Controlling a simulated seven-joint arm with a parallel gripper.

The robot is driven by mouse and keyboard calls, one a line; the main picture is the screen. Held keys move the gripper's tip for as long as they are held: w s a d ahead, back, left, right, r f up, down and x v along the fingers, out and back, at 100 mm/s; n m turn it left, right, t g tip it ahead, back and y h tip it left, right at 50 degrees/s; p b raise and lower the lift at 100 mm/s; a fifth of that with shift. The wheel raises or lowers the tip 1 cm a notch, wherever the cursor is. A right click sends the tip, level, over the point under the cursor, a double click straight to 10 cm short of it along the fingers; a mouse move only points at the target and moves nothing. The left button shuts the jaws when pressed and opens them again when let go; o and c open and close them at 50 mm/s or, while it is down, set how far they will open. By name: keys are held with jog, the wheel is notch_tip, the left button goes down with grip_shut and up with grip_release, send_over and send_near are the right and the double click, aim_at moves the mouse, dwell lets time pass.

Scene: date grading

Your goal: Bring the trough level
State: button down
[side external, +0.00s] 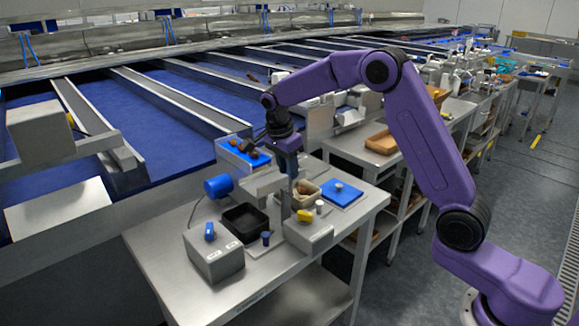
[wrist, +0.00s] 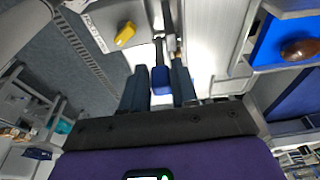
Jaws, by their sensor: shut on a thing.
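My gripper (side external: 291,172) reaches down over the middle of the steel bench. In the wrist view its two dark fingers (wrist: 159,87) are shut on a blue grip (wrist: 161,78) at the end of a dark metal lever. In the side view the fingers and arm hide this grip. A pale metal channel, which looks like the trough (side external: 262,184), lies left of the gripper. Its tilt is hard to judge. A bright metal surface in the wrist view (wrist: 206,45), beside the lever, may be the same trough.
A grey box with a yellow knob (side external: 304,215) stands close by the gripper. A black tray (side external: 245,219), a grey box with a blue switch (side external: 212,256), a blue motor (side external: 218,186) and a blue mat (side external: 340,193) crowd the bench. A blue tray (side external: 232,157) holds dark dates.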

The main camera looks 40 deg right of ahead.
jog(key=shift+a, duration=0.35)
jog(key=c, duration=1.1)
grip_release()
jog(key=shift+o, duration=0.7)
jog(key=shift+d, duration=0.15)
jog(key=v, duration=1.7)
jog(key=shift+r, duration=0.15)
